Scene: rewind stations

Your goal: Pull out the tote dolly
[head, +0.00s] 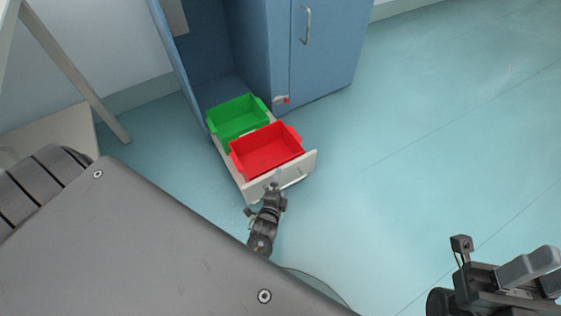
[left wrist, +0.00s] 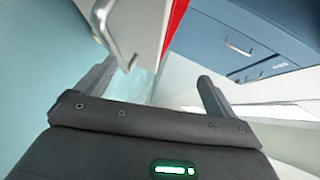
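The tote dolly (head: 250,188) is a low cream tray with a bar handle (head: 294,180) on its front panel. It sticks out of the bottom of a blue cabinet and bears a red tote (head: 268,152) in front and a green tote (head: 238,119) behind, at the cabinet opening. My left gripper (head: 273,187) is at the left part of the dolly's front. In the left wrist view its fingers (left wrist: 157,85) are wide apart, with the handle (left wrist: 113,32) near the left finger; contact is unclear. My right gripper (head: 525,268) is at the lower right, away from the dolly; its finger gap is unclear.
The blue cabinet (head: 325,45) stands behind, with a closed door right of the open bay. A small red and grey part (head: 283,100) is at its lower edge. A table leg (head: 75,75) stands at left. The floor (head: 420,150) to the right is clear.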

